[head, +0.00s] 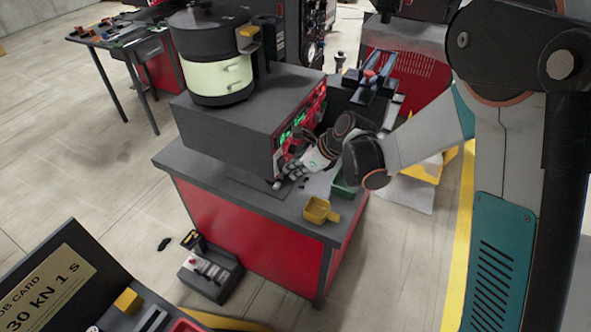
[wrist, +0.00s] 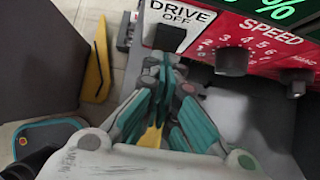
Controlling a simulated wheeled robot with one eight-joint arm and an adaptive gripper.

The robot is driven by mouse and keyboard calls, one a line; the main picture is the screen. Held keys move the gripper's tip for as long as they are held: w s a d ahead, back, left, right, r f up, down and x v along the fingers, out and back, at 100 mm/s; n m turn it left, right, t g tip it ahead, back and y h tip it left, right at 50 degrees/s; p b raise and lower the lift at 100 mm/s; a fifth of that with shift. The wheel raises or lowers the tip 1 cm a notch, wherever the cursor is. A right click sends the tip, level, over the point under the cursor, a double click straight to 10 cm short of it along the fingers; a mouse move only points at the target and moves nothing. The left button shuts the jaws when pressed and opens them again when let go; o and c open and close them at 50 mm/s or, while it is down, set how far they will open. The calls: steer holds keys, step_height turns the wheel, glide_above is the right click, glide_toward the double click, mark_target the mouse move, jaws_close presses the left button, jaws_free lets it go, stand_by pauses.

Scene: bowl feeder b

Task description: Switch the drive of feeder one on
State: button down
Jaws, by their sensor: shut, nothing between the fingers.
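The feeder (head: 220,75), a dark-lidded bowl with a pale green band, stands on a dark control box (head: 235,115) with a red front panel. In the wrist view, a black drive switch (wrist: 169,38) sits on a white label (wrist: 176,14) reading DRIVE and OFF. My gripper (head: 279,183) is close to the lower front of the box in the head view. In the wrist view my gripper (wrist: 163,62) is shut and empty, its fingertips just below the switch. I cannot tell whether they touch it. In the head view my arm and gripper hide part of the panel.
A speed knob (wrist: 232,61) and another knob (wrist: 297,82) are right of the switch. A green display (wrist: 275,8) is above. Floor is open at left.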

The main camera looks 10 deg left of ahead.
steer(key=shift+a+f, duration=0.15)
steer(key=shift+a, duration=0.05)
steer(key=shift+r+p, duration=0.35)
steer(key=shift+r, duration=0.5)
steer(key=shift+d, duration=0.15)
